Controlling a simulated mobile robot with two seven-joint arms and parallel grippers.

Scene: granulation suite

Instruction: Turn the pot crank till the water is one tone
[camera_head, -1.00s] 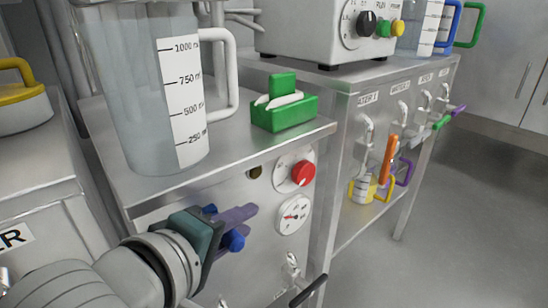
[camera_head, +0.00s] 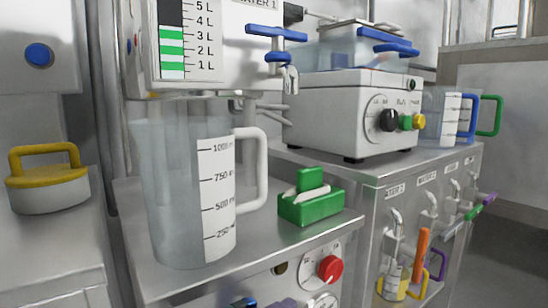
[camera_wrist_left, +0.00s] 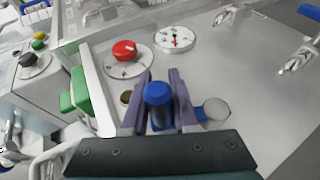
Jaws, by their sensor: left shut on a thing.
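My left gripper (camera_wrist_left: 158,98) is shut on a blue round knob (camera_wrist_left: 158,93), held between its two purple fingers in the left wrist view. The knob is in front of the steel cabinet's panel; I cannot tell whether it belongs to the pot crank. In the head view only the top of this gripper shows at the bottom edge. No pot with a crank is clearly seen, and no two-toned water is visible. A large clear jug (camera_head: 172,190) with a marked scale stands on the cabinet top. My right gripper is not in view.
The panel has a red knob (camera_wrist_left: 125,50) and a dial gauge (camera_wrist_left: 174,39). A green holder (camera_head: 311,206) is right of the jug. A level gauge (camera_head: 172,45) and a blue-handled tap (camera_head: 277,36) are above. A yellow-handled lid (camera_head: 47,183) is at left.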

